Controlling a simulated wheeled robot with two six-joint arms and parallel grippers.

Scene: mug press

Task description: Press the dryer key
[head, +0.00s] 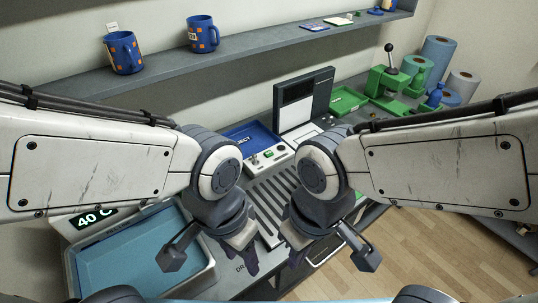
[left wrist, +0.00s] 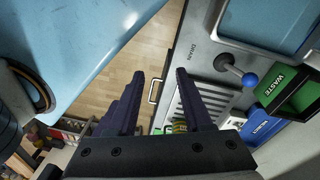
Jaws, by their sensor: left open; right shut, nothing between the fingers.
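No key marked as the dryer's can be read in either view. A small pale control box (head: 266,158) with a green key and a dark knob stands between my two arms in the head view, in front of the blue reject tray. My left gripper (head: 243,258) is low over the counter near the drain; in the left wrist view its dark fingers (left wrist: 160,76) are apart with nothing between them. My right gripper (head: 297,250) is beside it, over the slatted drain, and is shut and empty. Its fingertips are partly hidden by my wrist.
A water basin (head: 138,262) with a 40 C display (head: 95,218) is at left. A striped drain rack (head: 278,200) lies between the arms. Behind are a blue reject tray (head: 247,133), an upright dark-framed panel (head: 303,100) and a green press (head: 388,82). Mugs (head: 124,53) stand on the shelf.

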